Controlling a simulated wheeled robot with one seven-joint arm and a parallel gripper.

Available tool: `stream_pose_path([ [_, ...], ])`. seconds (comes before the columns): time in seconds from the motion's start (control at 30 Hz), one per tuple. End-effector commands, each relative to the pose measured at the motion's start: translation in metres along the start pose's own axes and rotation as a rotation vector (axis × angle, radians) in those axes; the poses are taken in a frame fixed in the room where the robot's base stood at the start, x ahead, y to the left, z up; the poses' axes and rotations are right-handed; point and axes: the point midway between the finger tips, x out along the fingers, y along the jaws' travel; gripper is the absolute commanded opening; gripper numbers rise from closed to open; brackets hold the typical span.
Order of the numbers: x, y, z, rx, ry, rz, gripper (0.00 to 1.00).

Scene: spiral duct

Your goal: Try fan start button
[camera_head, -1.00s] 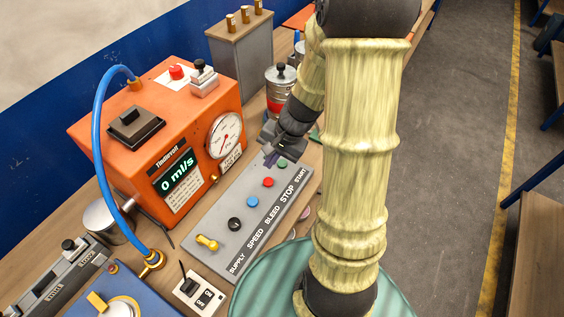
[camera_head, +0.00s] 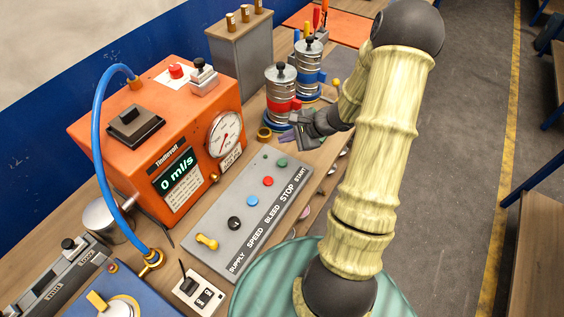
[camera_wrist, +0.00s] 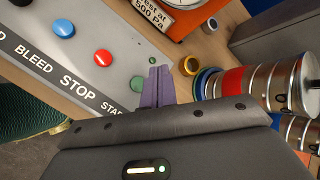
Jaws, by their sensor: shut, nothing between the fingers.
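The control panel (camera_head: 222,236) is a grey slab with labels SUPPLY, SPEED, BLEED, STOP and START. The green START button (camera_head: 282,162) sits at its far right end; it also shows in the wrist view (camera_wrist: 139,87). The red STOP button (camera_head: 268,181) and blue BLEED button (camera_head: 252,201) are beside it. My gripper (camera_head: 292,137) is shut and empty, apart from the panel, just beyond the START end. In the wrist view its purple fingertips (camera_wrist: 158,84) appear close to the right of the green button.
The orange unit (camera_head: 205,116) with a dial gauge (camera_head: 225,135) stands behind the panel. Red-banded (camera_head: 282,95) and blue-banded (camera_head: 310,70) metal canisters stand close behind my gripper. A power switch (camera_head: 200,293) lies at the front.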

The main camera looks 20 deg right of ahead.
Motion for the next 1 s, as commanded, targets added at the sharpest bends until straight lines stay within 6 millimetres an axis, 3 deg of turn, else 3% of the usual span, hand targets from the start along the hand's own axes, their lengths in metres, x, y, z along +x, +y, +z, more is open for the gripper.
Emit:
stream_pose_path([
  [0.6,0.051,0.037,-0.037,-0.001,0.000,0.000,0.00],
  [1.0,0.057,0.042,-0.041,-0.002,0.000,0.001,0.00],
])
